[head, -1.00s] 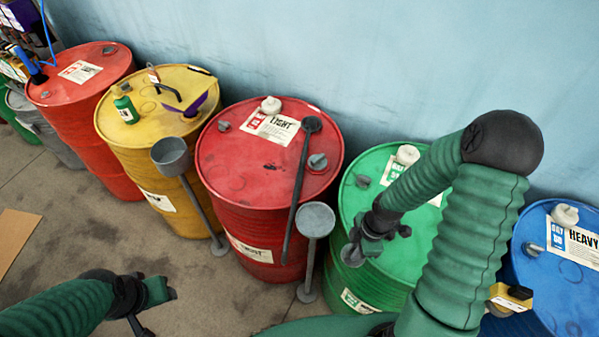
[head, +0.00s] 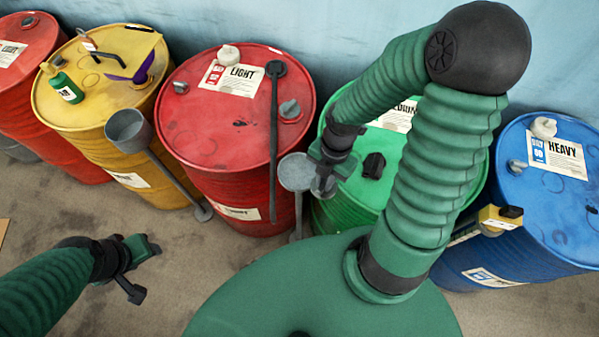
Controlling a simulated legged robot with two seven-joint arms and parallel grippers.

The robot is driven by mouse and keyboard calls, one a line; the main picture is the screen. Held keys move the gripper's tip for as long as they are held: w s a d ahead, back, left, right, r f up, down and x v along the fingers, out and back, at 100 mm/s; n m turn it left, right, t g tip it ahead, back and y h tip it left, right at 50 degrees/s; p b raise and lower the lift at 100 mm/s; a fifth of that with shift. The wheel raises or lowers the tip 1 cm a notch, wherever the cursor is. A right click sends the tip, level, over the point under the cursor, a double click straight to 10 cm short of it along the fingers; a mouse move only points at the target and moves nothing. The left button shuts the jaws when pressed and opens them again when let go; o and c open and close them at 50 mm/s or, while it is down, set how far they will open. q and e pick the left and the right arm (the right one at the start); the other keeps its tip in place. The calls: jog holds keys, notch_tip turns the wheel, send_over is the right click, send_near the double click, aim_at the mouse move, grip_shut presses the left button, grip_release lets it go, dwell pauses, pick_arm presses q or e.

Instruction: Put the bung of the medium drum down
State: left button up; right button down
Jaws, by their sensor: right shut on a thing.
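The green medium drum (head: 333,215) stands right of centre, partly hidden behind my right arm. Its label (head: 397,114) shows in part. My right gripper (head: 324,174) is over the drum's left edge, pointing down, and is shut on a small grey bung (head: 322,187). The bung overlaps the right side of a round grey stand top (head: 296,172) in the picture; I cannot tell whether they touch. My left gripper (head: 146,268) is low at the left over the floor, with its fingers apart and nothing between them.
The red light drum (head: 215,135) stands left of the green one, with a long dark dipper (head: 274,120) on it. A yellow drum (head: 85,95) is further left. The blue heavy drum (head: 550,230) is at right. A grey cup stand (head: 128,128) stands before the yellow drum.

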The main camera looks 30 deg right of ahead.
jog(key=w, duration=0.3)
jog(key=w+a, duration=0.1)
jog(key=w, duration=0.5)
jog(key=shift+w+a+f, duration=0.1)
jog(key=shift+a+f, duration=0.1)
jog(key=shift+a, duration=0.2)
jog(key=shift+w+a+f+p, duration=0.15)
jog(key=shift+w+f+p, duration=0.05)
jog(key=shift+w+p, duration=0.1)
notch_tip(320, 180, down, 3)
jog(key=shift+s+r, duration=0.15)
jog(key=shift+f, duration=0.3)
jog(key=c, duration=1.4)
grip_release()
pick_arm(q)
jog(key=shift+w+a+r, duration=0.1)
jog(key=shift+w+r, duration=0.15)
jog(key=shift+r, duration=0.3)
